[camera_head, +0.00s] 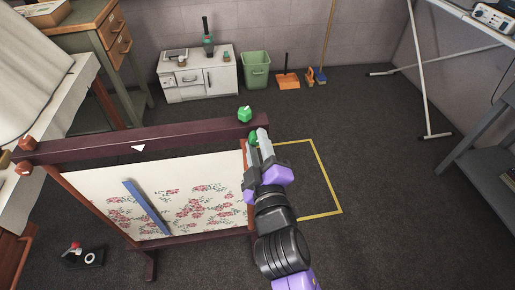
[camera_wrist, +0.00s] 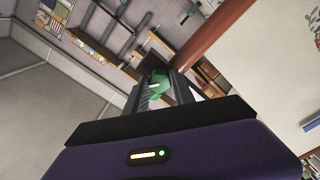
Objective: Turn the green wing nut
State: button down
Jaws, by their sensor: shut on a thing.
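A green wing nut (camera_head: 253,137) sits at the right end of the dark red wooden frame (camera_head: 175,132), just below its top bar. My gripper (camera_head: 258,142) reaches up to it from the front right, and its fingers cover part of it. In the wrist view the green nut (camera_wrist: 158,84) lies between the two fingers (camera_wrist: 158,94), which are shut on it. A second green knob (camera_head: 244,114) stands on top of the bar near the same end, clear of my fingers. White floral cloth (camera_head: 190,205) is stretched in the frame.
A blue strip (camera_head: 148,207) lies across the cloth. Orange-brown knobs (camera_head: 27,143) are at the frame's left end. A yellow outline (camera_head: 325,180) marks the floor to the right. A white cabinet (camera_head: 198,80) and a green bin (camera_head: 256,70) stand by the back wall.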

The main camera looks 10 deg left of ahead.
jog(key=m+b, duration=0.1)
jog(key=m, duration=0.1)
jog(key=m+b, duration=0.2)
jog(key=m, duration=0.1)
jog(key=shift+f+m, duration=0.25)
jog(key=shift+m, duration=0.05)
jog(key=m+b, duration=0.2)
jog(key=m, duration=0.3)
jog(key=shift+r+b, duration=0.1)
jog(key=shift+b, duration=0.2)
jog(key=c, duration=1.1)
grip_release()
jog(key=shift+o, duration=0.2)
jog(key=shift+r, duration=0.1)
jog(key=shift+s, duration=0.1)
